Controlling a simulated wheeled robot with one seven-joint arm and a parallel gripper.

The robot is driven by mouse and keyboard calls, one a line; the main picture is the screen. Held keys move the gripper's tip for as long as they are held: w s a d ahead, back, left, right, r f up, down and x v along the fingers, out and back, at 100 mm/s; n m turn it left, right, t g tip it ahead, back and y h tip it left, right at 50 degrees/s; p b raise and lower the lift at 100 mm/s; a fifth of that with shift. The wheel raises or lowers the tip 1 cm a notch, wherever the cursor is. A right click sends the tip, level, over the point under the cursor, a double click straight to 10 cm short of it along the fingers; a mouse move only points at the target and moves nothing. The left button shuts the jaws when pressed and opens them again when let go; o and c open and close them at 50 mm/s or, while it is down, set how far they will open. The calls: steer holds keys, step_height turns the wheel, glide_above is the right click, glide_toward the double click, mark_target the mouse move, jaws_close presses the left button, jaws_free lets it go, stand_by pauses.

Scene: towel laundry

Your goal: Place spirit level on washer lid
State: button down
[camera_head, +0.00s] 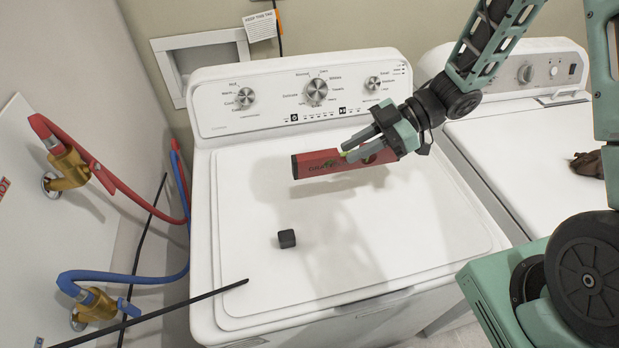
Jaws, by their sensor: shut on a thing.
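The red spirit level (318,165) is in my gripper (352,148), above the back half of the washer lid (240,255). My gripper is shut on the level near its yellow-green vial, right of its middle. The level lies roughly sideways, with its black end cap to the left. A shadow falls on the lid near it; I cannot tell exactly how far the level is from the lid. My fingers hide part of the level.
A small black cube (287,239) sits on the lid, below the level in the picture. A thin black rod (190,299) reaches over the lid's front left. Red and blue hoses (130,277) stand left. A dryer (510,130) stands right, with a brown object (588,163) on top.

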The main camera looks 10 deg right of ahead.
steer(key=f, duration=0.3)
steer(key=f+p, duration=0.1)
steer(key=f, duration=0.1)
steer(key=shift+w+a, duration=0.25)
steer(key=shift+a, duration=0.05)
steer(key=shift+f+p, duration=0.55)
steer(key=shift+f, duration=1.9)
steer(key=shift+f, duration=0.2)
steer(key=c, duration=1.3)
jaws_free()
